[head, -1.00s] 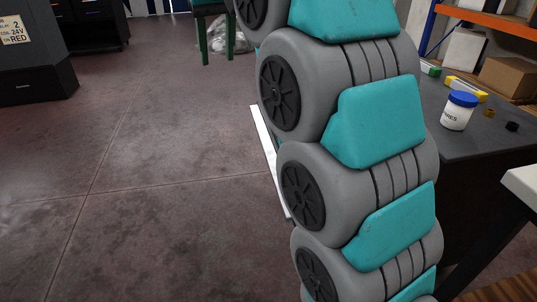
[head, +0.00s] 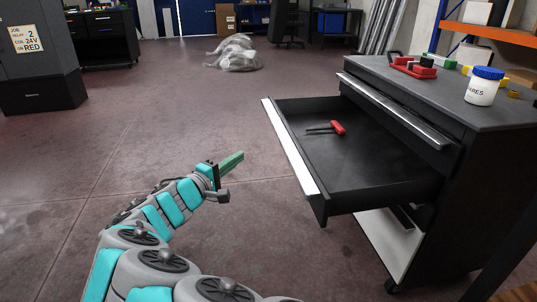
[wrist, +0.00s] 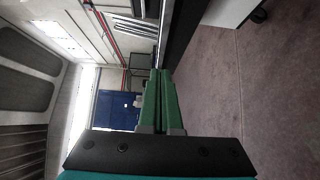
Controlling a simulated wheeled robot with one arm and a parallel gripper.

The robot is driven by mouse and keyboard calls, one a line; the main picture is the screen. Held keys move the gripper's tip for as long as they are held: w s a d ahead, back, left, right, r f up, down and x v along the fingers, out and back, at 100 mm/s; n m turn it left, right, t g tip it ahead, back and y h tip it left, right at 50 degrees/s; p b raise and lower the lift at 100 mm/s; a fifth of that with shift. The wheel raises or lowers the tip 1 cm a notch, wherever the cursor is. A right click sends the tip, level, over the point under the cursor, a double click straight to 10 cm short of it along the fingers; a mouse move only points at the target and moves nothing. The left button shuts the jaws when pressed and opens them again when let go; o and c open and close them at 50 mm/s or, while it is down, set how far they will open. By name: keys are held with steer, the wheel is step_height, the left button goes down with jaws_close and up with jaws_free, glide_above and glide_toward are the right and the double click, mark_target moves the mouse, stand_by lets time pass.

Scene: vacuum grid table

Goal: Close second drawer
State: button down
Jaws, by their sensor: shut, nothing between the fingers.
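The second drawer (head: 375,170) of a dark cabinet is pulled far out in the head view. Its front (head: 290,148) carries a pale strip and faces left toward my gripper. My gripper (head: 238,160) has green fingers. It is left of the drawer front, apart from it, with floor showing between them. In the wrist view, turned sideways, the fingers (wrist: 160,80) lie together and hold nothing. A dark edge beside the fingertips (wrist: 180,35) looks like part of the drawer. A red-handled tool (head: 337,128) lies inside the drawer.
The drawer above, with a silver handle (head: 395,107), is closed. The cabinet top (head: 450,95) bears a white jar with a blue lid (head: 484,86) and a red item (head: 414,67). The floor (head: 150,110) left of the drawer is clear.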

glide_toward(279, 137)
steer(key=w, duration=0.5)
steer(key=shift+w+d+b, duration=0.15)
steer(key=shift+d+b, duration=0.2)
steer(key=shift+d, duration=1)
steer(key=shift+d, duration=0.1)
